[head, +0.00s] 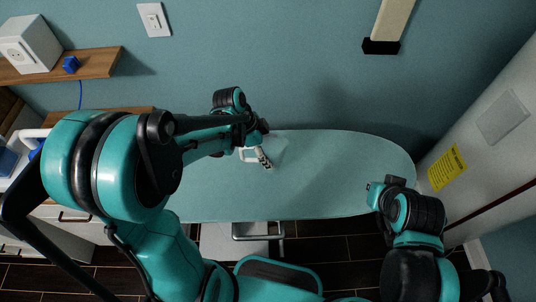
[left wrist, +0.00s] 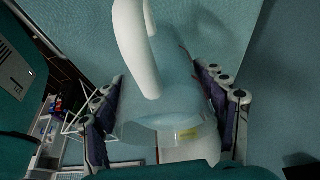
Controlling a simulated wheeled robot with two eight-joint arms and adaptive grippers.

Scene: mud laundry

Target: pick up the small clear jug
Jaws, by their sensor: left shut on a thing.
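The small clear jug (head: 279,148) is at the far edge of the pale ironing board (head: 330,170) in the head view, partly hidden by my left gripper (head: 257,145). In the left wrist view the see-through jug body (left wrist: 180,85) fills the space between the two dark fingers of my left gripper (left wrist: 160,90), one on each side, shut on it. Its thick white handle (left wrist: 140,45) points up in that view. I cannot tell whether the jug touches the board. My right gripper (head: 375,192) is over the board's right end; its fingers are too small and dark to read.
The rest of the board's top looks clear. A wooden shelf (head: 95,65) with a white box (head: 29,45) and a blue item (head: 71,64) is at the upper left. A white cabinet (head: 490,120) with a yellow label stands at the right. The wall is close behind the board.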

